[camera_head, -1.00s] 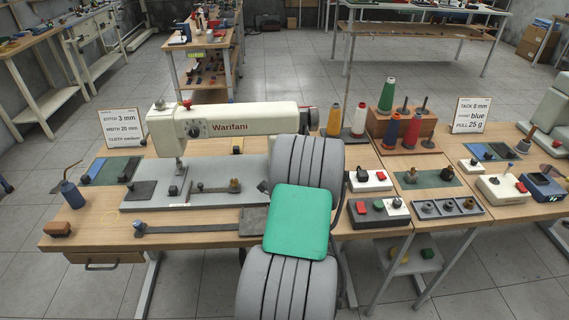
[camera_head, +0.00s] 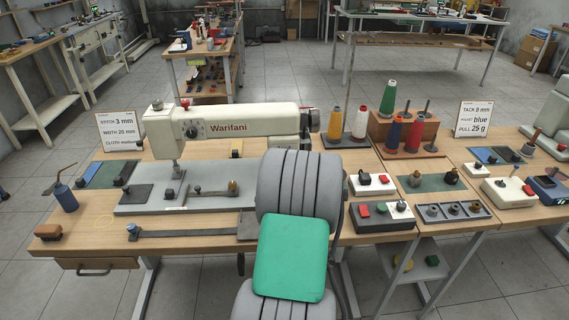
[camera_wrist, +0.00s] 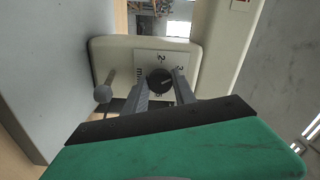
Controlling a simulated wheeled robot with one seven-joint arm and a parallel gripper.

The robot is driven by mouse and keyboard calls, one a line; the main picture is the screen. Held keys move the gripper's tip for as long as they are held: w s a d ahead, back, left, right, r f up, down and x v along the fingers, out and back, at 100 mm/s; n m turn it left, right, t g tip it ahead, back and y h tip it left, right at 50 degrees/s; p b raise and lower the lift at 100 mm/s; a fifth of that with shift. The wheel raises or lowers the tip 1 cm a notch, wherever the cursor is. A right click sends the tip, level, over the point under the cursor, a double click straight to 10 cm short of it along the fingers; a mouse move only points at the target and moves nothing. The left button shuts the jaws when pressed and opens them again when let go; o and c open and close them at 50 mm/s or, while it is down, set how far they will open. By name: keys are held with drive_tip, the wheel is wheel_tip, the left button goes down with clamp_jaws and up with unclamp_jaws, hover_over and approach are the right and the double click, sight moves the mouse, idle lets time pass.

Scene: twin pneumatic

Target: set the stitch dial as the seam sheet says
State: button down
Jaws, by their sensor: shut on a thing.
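The seam sheet (camera_head: 119,130) stands at the back left of the sewing table and reads stitch 3 mm, width 20 mm, cloth medium. The cream sewing machine (camera_head: 255,124) stands on that table. In the wrist view, the stitch dial (camera_wrist: 160,79) is a small dark round knob on a pale scale plate (camera_wrist: 145,62) marked mm, with 2 and 3 legible. My gripper (camera_wrist: 161,88) has one finger on each side of the dial and is shut on it. The dial's exact setting is too small to read.
A knobbed lever (camera_wrist: 103,93) sticks out left of the dial, close to my finger. Another round dial (camera_head: 191,131) is on the machine's left end. Thread cones (camera_head: 387,98) and switch boxes (camera_head: 373,184) stand to the right of my arm.

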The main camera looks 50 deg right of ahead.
drive_tip(key=c, duration=1)
unclamp_jaws()
drive_tip(key=r, duration=0.3)
drive_tip(key=r+p, duration=0.1)
drive_tip(key=shift+s+a+r, duration=0.15)
drive_tip(key=shift+s+r, duration=0.1)
drive_tip(key=s+a+r, duration=0.2)
drive_tip(key=s+a, duration=0.1)
drive_tip(key=s+a+r, duration=0.5)
drive_tip(key=a+r, duration=0.1)
drive_tip(key=a, duration=0.1)
drive_tip(key=shift+s+a+r, duration=0.1)
drive_tip(key=shift+s+r, duration=0.1)
drive_tip(key=shift+s, duration=0.2)
